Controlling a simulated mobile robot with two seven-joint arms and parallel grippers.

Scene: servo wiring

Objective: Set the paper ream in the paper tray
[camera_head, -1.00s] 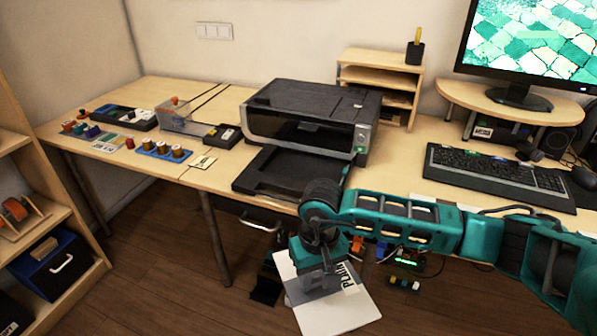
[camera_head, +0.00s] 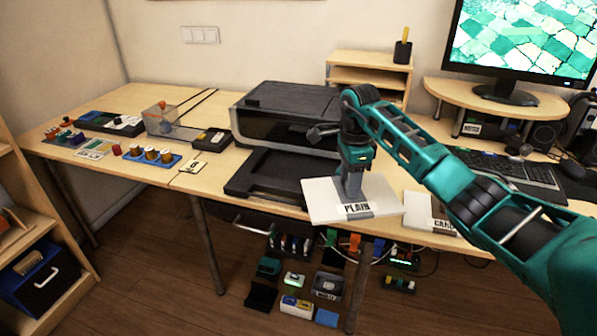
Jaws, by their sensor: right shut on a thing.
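The paper ream (camera_head: 325,202), a white block with a grey band marked PLAIN, is held level in front of the desk edge, to the right of the tray. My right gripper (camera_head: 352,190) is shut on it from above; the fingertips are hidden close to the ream. The black paper tray (camera_head: 245,183) sticks out from the front of the dark printer (camera_head: 290,112) and looks empty. Its right end is partly hidden by the ream and my gripper. My left gripper is not in view.
A second white packet (camera_head: 420,212) with a grey band lies on the desk to the right, partly behind my arm. The keyboard (camera_head: 500,170) is behind it. Spools and small boxes stand on the left desk. A drawer handle (camera_head: 250,229) shows below the tray.

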